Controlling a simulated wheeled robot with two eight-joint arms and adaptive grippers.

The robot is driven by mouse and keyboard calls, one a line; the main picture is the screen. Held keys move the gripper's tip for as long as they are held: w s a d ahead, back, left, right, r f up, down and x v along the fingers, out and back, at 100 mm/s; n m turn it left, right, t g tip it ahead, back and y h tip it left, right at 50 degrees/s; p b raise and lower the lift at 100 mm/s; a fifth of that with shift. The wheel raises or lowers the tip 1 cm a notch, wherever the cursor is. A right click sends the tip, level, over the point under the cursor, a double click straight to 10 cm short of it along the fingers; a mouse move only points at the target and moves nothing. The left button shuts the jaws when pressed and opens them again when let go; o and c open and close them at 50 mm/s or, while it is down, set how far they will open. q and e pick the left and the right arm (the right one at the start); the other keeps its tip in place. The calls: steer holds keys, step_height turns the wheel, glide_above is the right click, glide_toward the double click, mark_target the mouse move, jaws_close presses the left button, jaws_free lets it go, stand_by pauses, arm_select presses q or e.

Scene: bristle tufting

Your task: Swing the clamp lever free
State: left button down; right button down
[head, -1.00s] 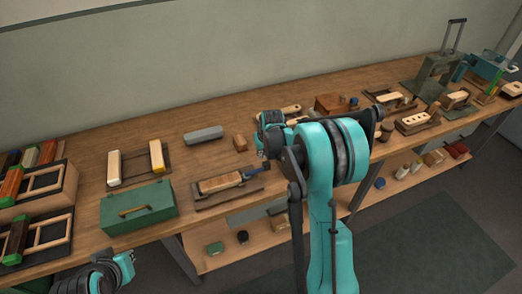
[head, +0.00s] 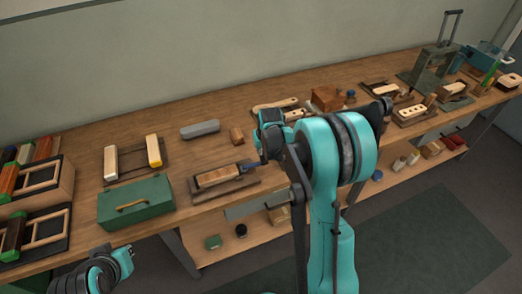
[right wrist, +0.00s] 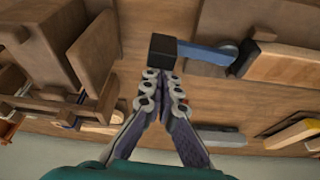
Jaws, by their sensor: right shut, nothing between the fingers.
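The clamp lever (head: 248,165) is a blue bar at the right end of a wooden clamp fixture (head: 195,198) with a pale block on it, in the middle of the bench. In the right wrist view the blue lever (right wrist: 207,54) runs left from a dark pivot to a black square end. My right gripper (right wrist: 160,78) is shut and empty, its tips just at or below that black end; I cannot tell if they touch. In the head view my right gripper (head: 262,160) is largely hidden by my arm. My left arm shows at the lower left, its fingers unclear.
A green toolbox (head: 150,204) stands left of the fixture. A grey block (head: 200,129) and a small wooden block (head: 237,136) lie behind it. A brown wooden box (head: 327,98) and brushes are farther right. Bare bench lies between these things.

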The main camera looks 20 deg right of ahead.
steer(key=shift+s+a+m+h, duration=0.1)
steer(key=shift+s+m+h, duration=0.3)
steer(key=shift+s+m, duration=0.65)
steer(key=m, duration=0.1)
steer(key=s+m, duration=0.1)
steer(key=m, duration=0.1)
steer(key=shift+s+a+g+h, duration=0.2)
steer(key=shift+g+h, duration=0.2)
steer(key=s+m, duration=0.1)
steer(key=m, duration=0.1)
steer(key=s+a+m, duration=0.1)
steer(key=shift+a+m+g+h, duration=0.15)
steer(key=shift+m+g+h, duration=0.2)
steer(key=shift+g+h, duration=0.05)
steer(key=shift+s+a+m, duration=0.4)
steer(key=shift+m, duration=0.5)
steer(key=a+m, duration=0.1)
steer(key=s+a+m+g, duration=0.1)
steer(key=m, duration=0.1)
steer(key=shift+s+g+h, duration=0.1)
steer(key=shift+g+h, duration=0.2)
steer(key=shift+h, duration=0.1)
steer(key=shift+s+a, duration=0.25)
steer(key=shift+a, duration=0.65)
steer(key=shift+f, duration=0.1)
